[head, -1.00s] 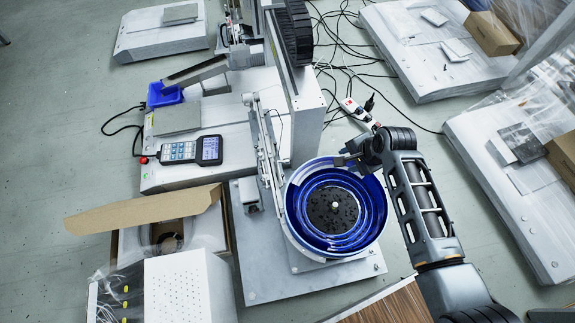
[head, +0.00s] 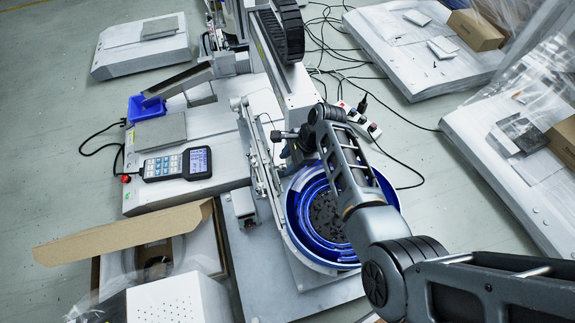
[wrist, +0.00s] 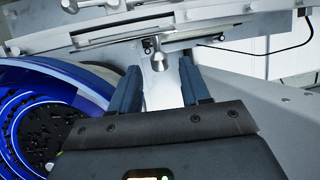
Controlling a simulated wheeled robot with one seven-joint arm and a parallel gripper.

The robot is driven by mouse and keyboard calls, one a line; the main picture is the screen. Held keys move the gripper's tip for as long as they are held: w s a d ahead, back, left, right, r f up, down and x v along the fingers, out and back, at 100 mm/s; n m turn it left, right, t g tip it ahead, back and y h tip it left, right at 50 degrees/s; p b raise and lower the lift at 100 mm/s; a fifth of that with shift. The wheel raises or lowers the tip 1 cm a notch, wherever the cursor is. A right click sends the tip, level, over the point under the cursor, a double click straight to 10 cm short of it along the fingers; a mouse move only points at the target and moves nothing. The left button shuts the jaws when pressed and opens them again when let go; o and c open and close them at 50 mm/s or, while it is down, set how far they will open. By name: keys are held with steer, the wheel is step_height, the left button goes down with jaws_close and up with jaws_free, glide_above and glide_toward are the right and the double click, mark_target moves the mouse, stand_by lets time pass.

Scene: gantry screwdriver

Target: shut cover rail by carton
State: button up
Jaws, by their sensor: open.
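A long metal rail (head: 257,150) runs beside the blue bowl feeder (head: 375,195) in the head view, on the side toward the open carton (head: 130,232). In the wrist view, the rail (wrist: 105,33) crosses the top, and a small round metal knob (wrist: 158,62) hangs from it. My gripper (wrist: 160,88) is open, its two dark fingers pointing at the knob with the knob just beyond and between the tips. In the head view, my gripper (head: 285,136) is beside the rail, above the bowl's far side, and my arm covers part of the bowl. Whether the cover is fully open cannot be told.
A handheld control pad (head: 177,163) and a blue bin (head: 146,107) are on the machine base at left. A tall gantry column (head: 290,75) stands behind my gripper. A power strip (head: 358,118) and cables lie on the floor to the right.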

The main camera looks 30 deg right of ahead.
steer(key=shift+w+a+f, duration=0.15)
steer(key=shift+f, duration=0.3)
jaws_close()
